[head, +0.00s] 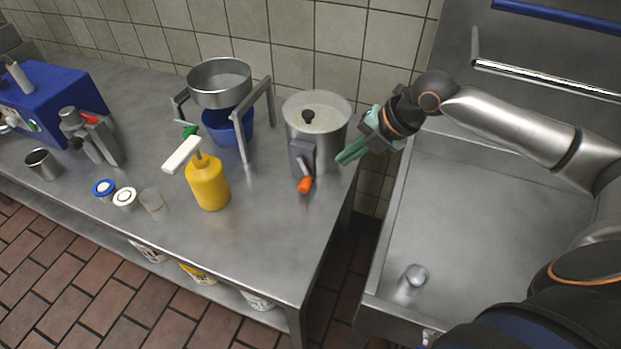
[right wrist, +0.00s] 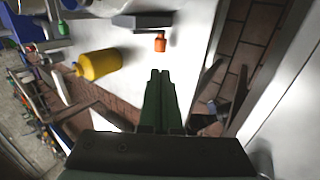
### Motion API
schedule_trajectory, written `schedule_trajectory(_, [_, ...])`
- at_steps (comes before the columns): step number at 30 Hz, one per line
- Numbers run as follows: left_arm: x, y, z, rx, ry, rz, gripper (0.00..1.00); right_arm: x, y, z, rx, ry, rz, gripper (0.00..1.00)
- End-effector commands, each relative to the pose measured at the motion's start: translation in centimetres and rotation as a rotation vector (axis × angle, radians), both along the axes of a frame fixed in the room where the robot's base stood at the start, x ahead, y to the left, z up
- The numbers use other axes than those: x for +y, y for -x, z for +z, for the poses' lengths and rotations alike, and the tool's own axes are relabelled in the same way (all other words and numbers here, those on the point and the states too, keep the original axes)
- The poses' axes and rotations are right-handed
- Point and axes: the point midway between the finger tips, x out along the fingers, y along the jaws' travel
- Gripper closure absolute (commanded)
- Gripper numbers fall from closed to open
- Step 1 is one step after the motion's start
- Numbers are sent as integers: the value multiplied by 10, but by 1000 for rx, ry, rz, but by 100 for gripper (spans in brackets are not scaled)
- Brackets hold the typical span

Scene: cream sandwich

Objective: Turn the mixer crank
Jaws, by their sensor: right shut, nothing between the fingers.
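The mixer (head: 316,122) is a round steel pot with a lid and black knob at the right end of the steel table. Its crank, with an orange handle (head: 305,185), hangs at its front from a grey block. The orange handle also shows in the right wrist view (right wrist: 160,42), above the fingertips. My right gripper (head: 341,160), with green fingers, is just right of the mixer, apart from the crank handle. Its fingers (right wrist: 160,75) are shut and empty. My left gripper is not in view.
A yellow pump bottle (head: 207,182) stands left of the crank. A steel bowl on a stand (head: 219,85) is behind it, over a blue container (head: 227,127). A sink unit (head: 480,220) lies to the right, across a gap. The table front near the handle is clear.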

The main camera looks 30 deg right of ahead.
Motion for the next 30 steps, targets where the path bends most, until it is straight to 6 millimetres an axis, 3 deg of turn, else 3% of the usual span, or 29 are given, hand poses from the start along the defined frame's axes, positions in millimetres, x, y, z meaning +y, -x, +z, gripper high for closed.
schedule_trajectory(15, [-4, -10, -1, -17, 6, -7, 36, 40, -42, -86, 1, -2, 2, 100])
schedule_trajectory(21, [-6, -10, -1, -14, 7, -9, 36, 47, -50, -102, 0, -1, 2, 100])
schedule_trajectory(30, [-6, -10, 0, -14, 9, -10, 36, 48, -51, -104, 0, 0, 2, 100])
